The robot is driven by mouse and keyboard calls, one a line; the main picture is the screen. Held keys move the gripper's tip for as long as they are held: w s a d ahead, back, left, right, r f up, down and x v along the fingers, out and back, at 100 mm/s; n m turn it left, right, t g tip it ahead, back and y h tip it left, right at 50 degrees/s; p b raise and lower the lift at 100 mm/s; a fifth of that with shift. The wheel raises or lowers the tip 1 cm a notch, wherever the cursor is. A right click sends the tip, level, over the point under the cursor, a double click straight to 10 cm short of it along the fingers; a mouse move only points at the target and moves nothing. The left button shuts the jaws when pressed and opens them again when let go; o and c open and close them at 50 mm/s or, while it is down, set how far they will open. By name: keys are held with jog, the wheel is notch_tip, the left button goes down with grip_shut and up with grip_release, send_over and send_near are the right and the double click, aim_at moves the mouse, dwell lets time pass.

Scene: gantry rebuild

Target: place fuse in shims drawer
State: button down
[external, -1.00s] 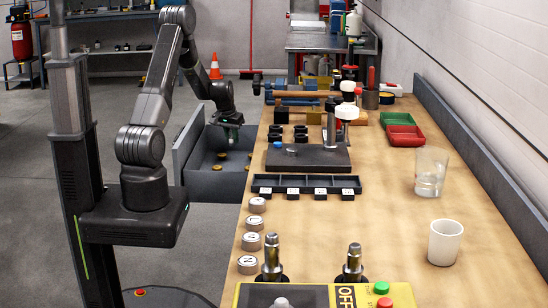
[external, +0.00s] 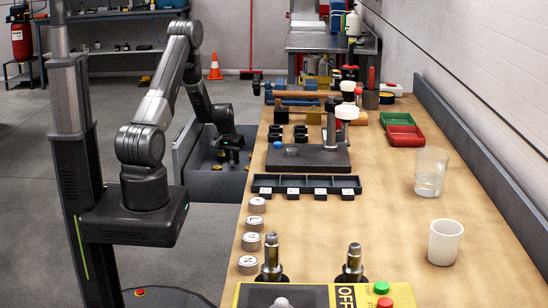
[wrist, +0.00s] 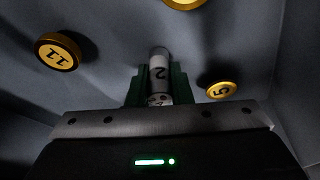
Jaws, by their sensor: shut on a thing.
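The fuse (wrist: 158,68), a pale cylinder with a dark cap and a "2" on it, is between the green fingers of my gripper (wrist: 157,88) in the wrist view. My gripper is shut on it. In the external view my gripper (external: 232,157) is down inside the open grey drawer (external: 214,187) at the bench's left side; the fuse is too small to make out there. The drawer floor shows in the wrist view (wrist: 105,75). I cannot tell whether the fuse touches the floor.
Yellow-rimmed discs lie in the drawer, one marked "11" (wrist: 57,52) left of the fuse and one marked "5" (wrist: 221,90) right of it. A third (wrist: 185,2) is cut off at the top. The bench edge and a black compartment tray (external: 306,184) are to the right.

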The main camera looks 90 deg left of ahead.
jog(key=shift+f, duration=0.2)
jog(key=c, duration=1.3)
grip_release()
jog(key=shift+r, duration=0.1)
jog(key=shift+r, duration=0.45)
jog(key=v, duration=1.1)
jog(key=shift+r, duration=0.2)
jog(key=shift+d, duration=0.15)
